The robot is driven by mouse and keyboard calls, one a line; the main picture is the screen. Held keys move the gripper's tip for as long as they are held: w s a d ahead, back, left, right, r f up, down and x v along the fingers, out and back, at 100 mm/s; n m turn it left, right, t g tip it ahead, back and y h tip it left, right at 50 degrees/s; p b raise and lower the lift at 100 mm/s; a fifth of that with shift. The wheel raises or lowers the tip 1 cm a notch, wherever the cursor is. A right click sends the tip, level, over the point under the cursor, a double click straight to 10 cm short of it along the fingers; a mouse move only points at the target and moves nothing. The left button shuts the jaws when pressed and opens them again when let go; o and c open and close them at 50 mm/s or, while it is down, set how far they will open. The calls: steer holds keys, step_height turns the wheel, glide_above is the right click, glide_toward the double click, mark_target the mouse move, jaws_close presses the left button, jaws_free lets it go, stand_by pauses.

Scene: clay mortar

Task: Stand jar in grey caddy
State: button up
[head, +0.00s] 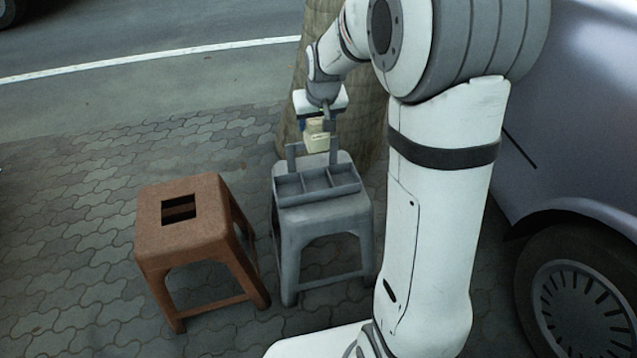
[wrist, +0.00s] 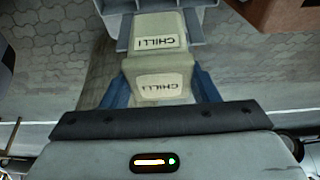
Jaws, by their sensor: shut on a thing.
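The jar (head: 316,141) is cream and blocky, with CHILLI printed on two faces in the wrist view (wrist: 160,88). My gripper (head: 317,125) is shut on it; the blue-grey fingers flank it in the wrist view (wrist: 160,98). The grey caddy (head: 318,197) sits on a grey stool, with open compartments along its front and uprights at its back. In the head view the jar appears above the caddy's back part, near the uprights. Whether it touches the caddy I cannot tell. Grey parts at the top of the wrist view are partly hidden by the jar.
The grey stool (head: 325,222) stands on paving beside a brown stool (head: 180,236) with a square hole in its top. A tree trunk (head: 370,135) rises close behind the caddy. A parked car (head: 585,130) is at the right. The paving at the left is clear.

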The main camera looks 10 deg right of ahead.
step_height(320, 180, down, 16)
steer(key=b, duration=0.5)
steer(key=shift+f, duration=0.2)
steer(key=shift+f, duration=0.1)
steer(key=shift+f+b, duration=0.15)
steer(key=shift+b, duration=0.2)
steer(key=o, duration=1)
steer(key=shift+o, duration=0.2)
